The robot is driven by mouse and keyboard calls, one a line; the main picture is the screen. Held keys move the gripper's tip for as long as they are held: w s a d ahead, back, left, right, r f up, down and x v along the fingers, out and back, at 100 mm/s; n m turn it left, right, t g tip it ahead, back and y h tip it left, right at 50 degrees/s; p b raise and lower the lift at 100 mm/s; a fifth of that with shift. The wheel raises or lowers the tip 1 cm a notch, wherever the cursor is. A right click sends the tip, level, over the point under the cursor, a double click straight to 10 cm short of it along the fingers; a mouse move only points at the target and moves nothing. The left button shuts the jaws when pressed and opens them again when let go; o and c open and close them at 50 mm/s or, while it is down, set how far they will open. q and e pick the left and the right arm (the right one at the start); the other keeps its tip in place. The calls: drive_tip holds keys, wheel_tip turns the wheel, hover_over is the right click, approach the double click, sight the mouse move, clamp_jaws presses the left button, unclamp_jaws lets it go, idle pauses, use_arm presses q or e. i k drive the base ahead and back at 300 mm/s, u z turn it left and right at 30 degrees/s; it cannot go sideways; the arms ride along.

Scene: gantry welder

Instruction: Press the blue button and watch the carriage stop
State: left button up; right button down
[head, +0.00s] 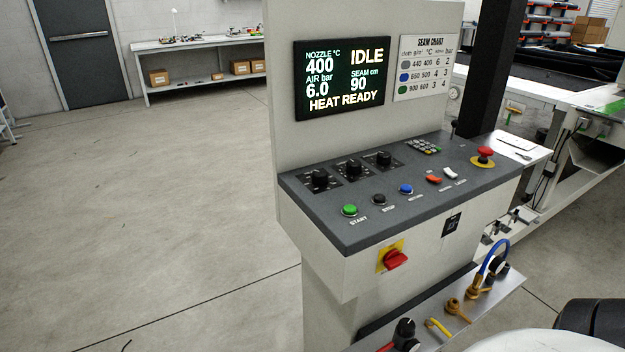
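The blue button (406,189) stands on the sloped dark top of the control console (340,215), right of the black stop button (379,200) and the green start button (349,210). Nothing covers it. The label below it is too small to read surely. The display (342,76) above reads IDLE, nozzle 400, air 6.0, seam 90 and HEAT READY. Part of the machine (560,100) shows at the right behind a black post; I cannot pick out the carriage on it. Neither of my grippers is in view.
A shelf with hose fittings (459,310) juts out low at right. The floor at left is clear.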

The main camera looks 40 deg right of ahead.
sight(405, 188)
drive_tip(key=u, duration=0.5)
drive_tip(key=i, duration=1.6)
drive_tip(key=z, duration=3)
